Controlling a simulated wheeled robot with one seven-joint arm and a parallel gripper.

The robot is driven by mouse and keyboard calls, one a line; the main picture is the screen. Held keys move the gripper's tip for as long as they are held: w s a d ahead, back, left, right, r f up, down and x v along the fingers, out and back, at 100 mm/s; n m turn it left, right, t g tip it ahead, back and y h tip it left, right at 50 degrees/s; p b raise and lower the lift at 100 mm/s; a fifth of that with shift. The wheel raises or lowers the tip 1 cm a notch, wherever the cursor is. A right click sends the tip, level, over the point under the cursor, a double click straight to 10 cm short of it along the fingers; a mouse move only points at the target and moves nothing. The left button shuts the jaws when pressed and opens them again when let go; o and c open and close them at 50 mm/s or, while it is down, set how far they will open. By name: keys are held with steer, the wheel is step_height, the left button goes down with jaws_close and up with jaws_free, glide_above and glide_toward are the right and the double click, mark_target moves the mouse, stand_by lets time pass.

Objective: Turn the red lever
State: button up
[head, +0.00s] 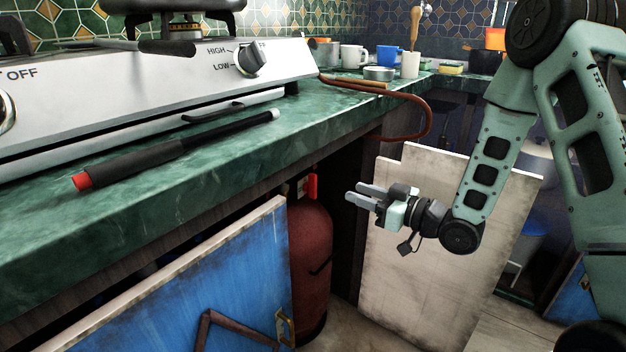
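The red lever (312,186) sits on top of a dark red gas cylinder (309,262) inside the cupboard under the counter. The lever looks upright. The cylinder's left side is hidden by a blue door. My gripper (357,196) is in front of the cupboard opening, to the right of the lever and at about the same height in the picture. Its two fingers point left, are apart and have nothing between them. It does not appear to touch the lever.
A blue cupboard door (215,285) stands open at left and a whitish door (440,250) stands open behind my gripper. The green counter (230,165) overhangs the cupboard. A brown hose (425,105) loops over its edge. A white hotplate (150,85) and a black lighter (150,160) lie on top.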

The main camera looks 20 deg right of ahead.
mark_target(316, 178)
steer(key=b+x, duration=0.2)
steer(key=x, duration=1.1)
steer(key=shift+w+a+b, duration=0.15)
steer(key=shift+a+b, duration=0.05)
steer(key=shift+b, duration=0.15)
jaws_close()
